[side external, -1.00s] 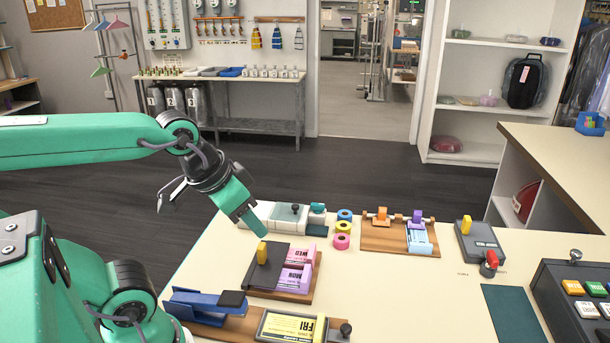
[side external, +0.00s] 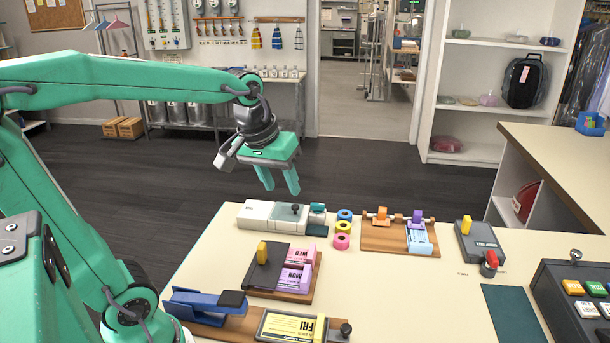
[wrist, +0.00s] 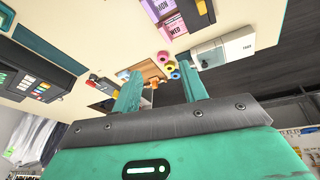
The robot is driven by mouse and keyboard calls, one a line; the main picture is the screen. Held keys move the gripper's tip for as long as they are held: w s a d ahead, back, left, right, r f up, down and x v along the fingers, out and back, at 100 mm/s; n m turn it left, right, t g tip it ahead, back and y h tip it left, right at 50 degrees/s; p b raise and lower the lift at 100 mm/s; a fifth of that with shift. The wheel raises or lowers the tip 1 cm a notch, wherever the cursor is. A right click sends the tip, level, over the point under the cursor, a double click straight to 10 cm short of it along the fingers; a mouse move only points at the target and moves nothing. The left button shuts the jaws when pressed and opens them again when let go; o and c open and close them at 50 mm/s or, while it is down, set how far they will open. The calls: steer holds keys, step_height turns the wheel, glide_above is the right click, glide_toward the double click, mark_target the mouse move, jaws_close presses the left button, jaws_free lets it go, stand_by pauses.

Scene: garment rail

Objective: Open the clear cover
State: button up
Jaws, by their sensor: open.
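A white box (side external: 258,214) stands at the back left of the table. Its right part looks like a pale see-through cover (side external: 287,216) with a black knob on top, and the cover appears closed. In the wrist view the box (wrist: 237,43), marked TAGS, is at upper right, with the pale cover (wrist: 210,54) at its left end. My gripper (side external: 280,190) is open and empty, fingers pointing down, in the air near the box and apart from it. The fingers also show in the wrist view (wrist: 159,72). Their exact height over the table is hard to tell.
Coloured tape rolls (side external: 343,228) and a wooden rack (side external: 385,239) stand right of the box. A blue stapler-like tool (side external: 205,303) and a yellow FRI card (side external: 288,328) are nearer.

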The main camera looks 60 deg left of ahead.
steer(key=w+a+f+n+g, duration=0.25)
steer(key=w+a+n, duration=0.35)
steer(key=w+a, duration=0.35)
steer(key=n+g, duration=0.2)
steer(key=n, duration=0.4)
glide_toward(295, 205)
steer(key=shift+s+d+t+h, duration=0.1)
steer(key=shift+s+t+h, duration=0.15)
steer(key=shift+s+h, duration=0.05)
steer(key=shift+a+f+n, duration=0.25)
steer(key=shift+f+n, duration=0.05)
steer(key=shift+f, duration=0.15)
steer(key=shift+f, duration=3.75)
jaws_close()
